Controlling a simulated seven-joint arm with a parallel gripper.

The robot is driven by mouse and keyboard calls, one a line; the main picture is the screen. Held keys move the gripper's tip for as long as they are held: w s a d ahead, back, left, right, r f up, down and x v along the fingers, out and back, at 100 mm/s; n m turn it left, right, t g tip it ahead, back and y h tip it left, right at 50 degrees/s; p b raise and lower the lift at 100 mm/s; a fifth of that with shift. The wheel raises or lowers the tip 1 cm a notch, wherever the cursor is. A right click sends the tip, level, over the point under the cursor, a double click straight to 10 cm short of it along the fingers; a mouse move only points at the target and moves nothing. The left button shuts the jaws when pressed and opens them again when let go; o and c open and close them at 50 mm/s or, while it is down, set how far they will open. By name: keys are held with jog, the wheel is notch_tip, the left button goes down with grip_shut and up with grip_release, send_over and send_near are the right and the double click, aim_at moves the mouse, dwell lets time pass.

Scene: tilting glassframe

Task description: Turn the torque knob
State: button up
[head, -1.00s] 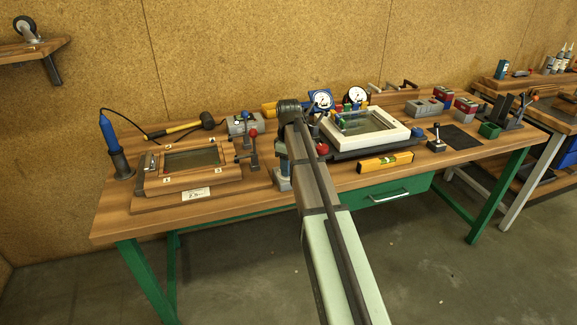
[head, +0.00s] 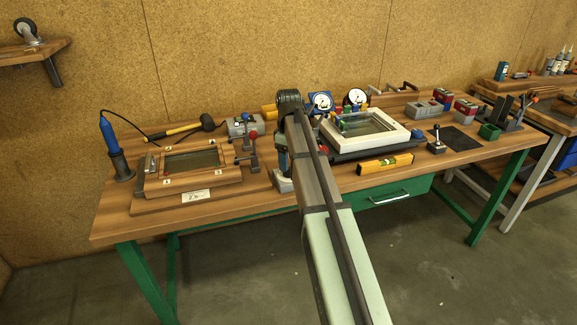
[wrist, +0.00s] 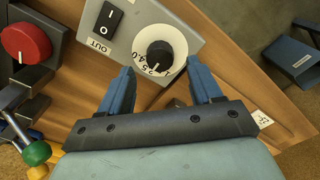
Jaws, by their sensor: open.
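In the wrist view a round black knob (wrist: 160,54) with a white pointer line sits on a white numbered dial (wrist: 178,43). The dial is on a grey panel (wrist: 128,40), beside a black I/O rocker switch (wrist: 104,16) marked OUT. No torque wording is legible. My gripper (wrist: 160,72) is open, its two blue fingers apart at the lower left and lower right of the knob. I see no contact with the knob. In the head view my forearm crosses the bench, and I cannot make out the fingers there.
A red knob (wrist: 26,43) and a green ball (wrist: 37,153) lie left in the wrist view. On the bench are a wooden frame (head: 145,182), a white frame (head: 398,135), a yellow level (head: 385,164) and a mallet (head: 207,121).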

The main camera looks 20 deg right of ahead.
notch_tip(320, 180, up, 10)
dwell(0.4)
dwell(0.3)
